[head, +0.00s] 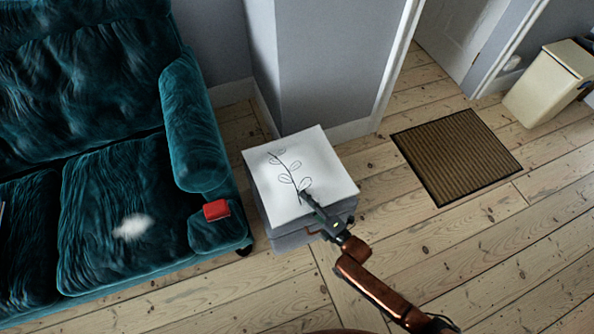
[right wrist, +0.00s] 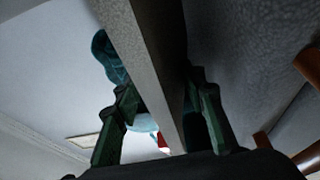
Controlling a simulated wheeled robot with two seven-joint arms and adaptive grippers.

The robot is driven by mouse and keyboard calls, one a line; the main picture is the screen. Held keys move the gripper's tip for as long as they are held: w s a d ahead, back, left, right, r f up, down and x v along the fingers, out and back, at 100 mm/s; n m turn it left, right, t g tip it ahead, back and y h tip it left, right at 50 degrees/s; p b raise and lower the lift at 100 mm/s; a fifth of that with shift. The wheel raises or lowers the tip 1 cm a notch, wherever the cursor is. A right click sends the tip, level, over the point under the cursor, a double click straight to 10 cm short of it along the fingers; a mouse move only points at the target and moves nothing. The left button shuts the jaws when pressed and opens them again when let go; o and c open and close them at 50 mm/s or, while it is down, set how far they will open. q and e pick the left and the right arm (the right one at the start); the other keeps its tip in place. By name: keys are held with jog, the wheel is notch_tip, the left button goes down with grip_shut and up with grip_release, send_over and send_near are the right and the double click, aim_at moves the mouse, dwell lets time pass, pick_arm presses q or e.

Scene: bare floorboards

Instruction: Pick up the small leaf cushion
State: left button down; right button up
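The small leaf cushion (head: 265,165) is white and square with a dark leafy-stem drawing. In the head view it lies flat on top of a grey, block-like stack (head: 290,238) beside the sofa. My right gripper (head: 307,197) reaches over its near edge and hides part of the stem. In the right wrist view its two green fingers (right wrist: 163,92) stand apart, on either side of a pale slab edge (right wrist: 150,50), which looks like the cushion's. A gap shows beside the left finger; contact on the right is unclear. My left gripper is in neither view.
A teal velvet sofa (head: 195,125) stands left of the stack, with a red object (head: 216,210) on its front corner and a white fluffy patch (head: 133,226) on its seat. A wall corner is behind. A brown doormat (head: 455,155) and cream bin (head: 550,85) are right; floorboards between are clear.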

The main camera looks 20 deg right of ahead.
jog(key=shift+w+a+f, duration=0.1)
jog(key=shift+w, duration=0.05)
jog(key=c, duration=0.9)
jog(key=shift+c, duration=0.2)
jog(key=shift+r, duration=0.25)
